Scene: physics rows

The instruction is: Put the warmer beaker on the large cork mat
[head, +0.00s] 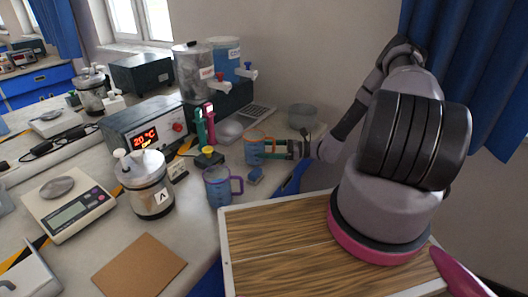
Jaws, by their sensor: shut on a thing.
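A blue beaker with an orange rim (253,152) stands right of the middle of the bench, with my gripper (271,149) shut on its right side. Whether it touches the bench is hard to tell. A second blue beaker with a purple handle (217,188) stands nearer, to its lower left. The picture does not plainly show which beaker is warmer. The large cork mat (140,266) lies bare at the front left, well away from my gripper.
A steel jar marked A (147,187) stands between the mat and a box reading 20 °C (146,138). A scale (70,205) is at the left. Two dispensers (193,72) (226,57) stand behind.

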